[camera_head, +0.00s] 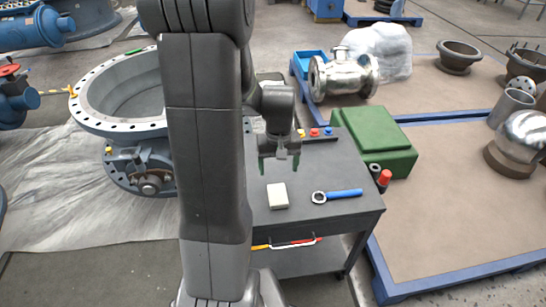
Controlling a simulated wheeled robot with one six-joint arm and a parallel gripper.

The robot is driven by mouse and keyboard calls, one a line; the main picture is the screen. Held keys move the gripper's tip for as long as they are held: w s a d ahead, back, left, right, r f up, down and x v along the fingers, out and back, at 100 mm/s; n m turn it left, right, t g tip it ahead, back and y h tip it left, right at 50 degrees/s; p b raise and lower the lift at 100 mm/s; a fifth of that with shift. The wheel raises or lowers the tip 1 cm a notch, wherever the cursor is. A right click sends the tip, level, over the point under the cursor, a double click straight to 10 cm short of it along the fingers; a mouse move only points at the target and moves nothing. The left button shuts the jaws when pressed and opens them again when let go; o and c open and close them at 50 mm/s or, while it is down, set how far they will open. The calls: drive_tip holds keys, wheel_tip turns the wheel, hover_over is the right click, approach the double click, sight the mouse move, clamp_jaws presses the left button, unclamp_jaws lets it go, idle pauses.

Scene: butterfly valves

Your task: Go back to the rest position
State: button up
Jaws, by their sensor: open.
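My gripper (279,166) hangs below my wrist, over the back part of a dark grey tool cart (330,170). Its two fingers are apart, with nothing visible between them. My own dark arm stands upright in the middle of the view and hides part of the cart and the valve. A white block (277,196) and a ring wrench with a blue handle (343,194) lie on the cart top, in front of the gripper and apart from it.
A large grey-blue butterfly valve (92,115) lies left on plastic sheeting. Small blue, red and yellow items (315,132) are at the cart's back edge. A green case (375,140) stands right of the cart. A metal valve body (343,75) is behind.

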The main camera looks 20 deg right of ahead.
sight(278, 194)
drive_tip(key=shift+f+b, duration=0.6)
drive_tip(key=shift+f, duration=4.35)
drive_tip(key=shift+f, duration=0.15)
